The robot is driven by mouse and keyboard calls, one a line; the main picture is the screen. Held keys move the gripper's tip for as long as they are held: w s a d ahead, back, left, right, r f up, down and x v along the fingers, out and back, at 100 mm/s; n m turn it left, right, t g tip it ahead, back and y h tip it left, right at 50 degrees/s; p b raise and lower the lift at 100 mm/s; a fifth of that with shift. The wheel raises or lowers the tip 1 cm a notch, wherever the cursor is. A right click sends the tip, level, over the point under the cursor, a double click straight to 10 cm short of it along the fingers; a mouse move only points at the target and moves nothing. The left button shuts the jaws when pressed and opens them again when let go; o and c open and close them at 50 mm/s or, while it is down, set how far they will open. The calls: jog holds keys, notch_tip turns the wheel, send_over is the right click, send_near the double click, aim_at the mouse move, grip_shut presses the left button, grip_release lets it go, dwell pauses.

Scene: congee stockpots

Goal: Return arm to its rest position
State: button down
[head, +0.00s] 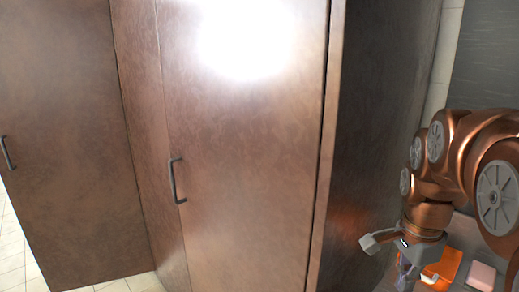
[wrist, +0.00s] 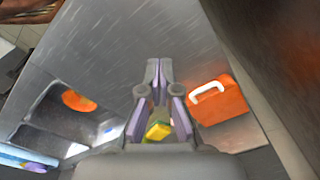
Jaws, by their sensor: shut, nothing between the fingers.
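My copper-coloured arm comes in from the right edge of the head view, bent downward. My gripper (head: 405,272) hangs at its lower end, beside the dark side of a tall cabinet and above a counter. In the wrist view my gripper (wrist: 158,68) has its purple-padded fingers together at the tips, with nothing held. A yellow-green sponge (wrist: 157,131) shows through the gap between the finger links, on the surface below.
A tall brown cabinet (head: 245,150) with dark handles fills most of the head view. An orange box (wrist: 218,103) with a white handle stands on the grey counter. A pink block (head: 482,276) lies near it. A sink-like basin (wrist: 45,140) is at left in the wrist view.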

jog(key=s+a+f+n+g+p, duration=0.1)
jog(key=s+a+f+n, duration=0.3)
jog(key=s+n, duration=0.4)
jog(key=s+a+f+n+g+p, duration=0.1)
jog(key=s+a+f+n, duration=0.3)
jog(key=s+a+n, duration=0.2)
jog(key=s+n, duration=0.2)
jog(key=s, duration=0.2)
jog(key=shift+s+n+y, duration=0.15)
jog(key=shift+n+y, duration=0.15)
